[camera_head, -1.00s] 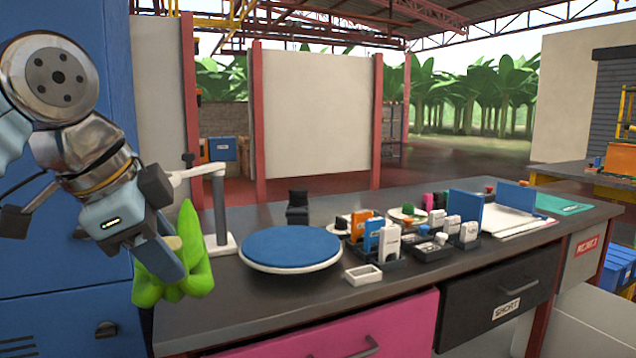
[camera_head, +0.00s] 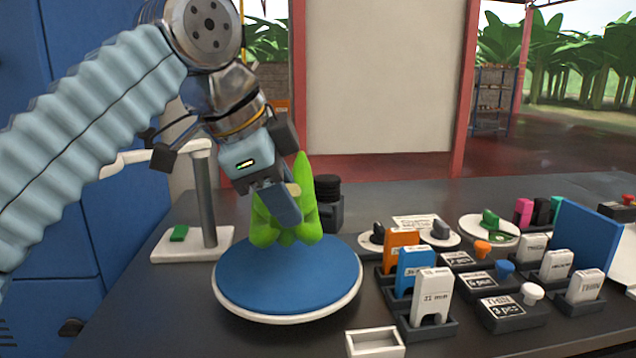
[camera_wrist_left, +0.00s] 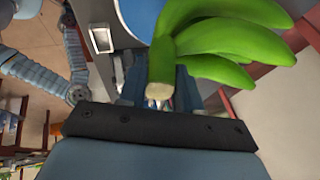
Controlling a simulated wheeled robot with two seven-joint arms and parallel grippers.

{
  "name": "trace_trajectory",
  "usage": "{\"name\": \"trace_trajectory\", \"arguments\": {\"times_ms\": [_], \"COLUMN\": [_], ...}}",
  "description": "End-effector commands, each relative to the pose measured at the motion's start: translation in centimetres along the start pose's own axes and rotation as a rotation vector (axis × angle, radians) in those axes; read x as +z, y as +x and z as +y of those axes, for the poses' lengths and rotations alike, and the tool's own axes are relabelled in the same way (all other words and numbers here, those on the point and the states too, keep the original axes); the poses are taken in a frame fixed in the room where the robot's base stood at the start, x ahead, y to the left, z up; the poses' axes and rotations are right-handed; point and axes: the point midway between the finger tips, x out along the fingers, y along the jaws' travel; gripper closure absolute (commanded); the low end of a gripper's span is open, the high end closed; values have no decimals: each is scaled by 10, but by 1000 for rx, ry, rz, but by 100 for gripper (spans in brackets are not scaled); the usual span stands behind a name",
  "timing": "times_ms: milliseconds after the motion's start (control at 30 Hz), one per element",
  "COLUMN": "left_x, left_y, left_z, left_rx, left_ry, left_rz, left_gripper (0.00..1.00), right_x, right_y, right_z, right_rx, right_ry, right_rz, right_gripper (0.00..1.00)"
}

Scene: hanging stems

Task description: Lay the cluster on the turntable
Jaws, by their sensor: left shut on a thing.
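The cluster (camera_head: 306,218) is a bunch of green bananas. My left gripper (camera_head: 286,204) is shut on its stem end, and the fruit hangs down and spreads below the jaws. The cluster also shows in the left wrist view (camera_wrist_left: 215,40), with its pale cut stem between the fingers (camera_wrist_left: 160,92). The turntable (camera_head: 285,281) is a round blue disc with a white rim. In the head view the cluster is in front of its far part; I cannot tell whether it touches the disc. My right gripper is not in view.
A white stand (camera_head: 205,215) with a post is left of the turntable. A small white tray (camera_head: 375,343) lies in front right. Gauges, labelled holders and small plates crowd the right side, with an orange gauge (camera_head: 401,240) nearest the disc. A black stacked object (camera_head: 327,195) stands behind.

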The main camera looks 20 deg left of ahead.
Motion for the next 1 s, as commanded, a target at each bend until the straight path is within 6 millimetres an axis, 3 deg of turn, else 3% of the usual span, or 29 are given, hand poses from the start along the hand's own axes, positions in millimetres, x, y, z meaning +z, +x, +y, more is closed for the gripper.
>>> {"name": "trace_trajectory", "arguments": {"times_ms": [167, 633, 1000], "left_x": [0, 13, 14], "left_y": [-2, 32, 33], "left_z": [0, 13, 13], "left_rx": [-5, -5, -5], "left_ry": [0, 3, 2], "left_rz": [2, 3, 3], "left_gripper": [100, 100, 100], "right_x": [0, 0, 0], "right_y": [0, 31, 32], "right_z": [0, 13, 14], "right_rx": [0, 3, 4], "right_ry": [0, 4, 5], "right_rz": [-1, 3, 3], "right_gripper": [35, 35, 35]}}
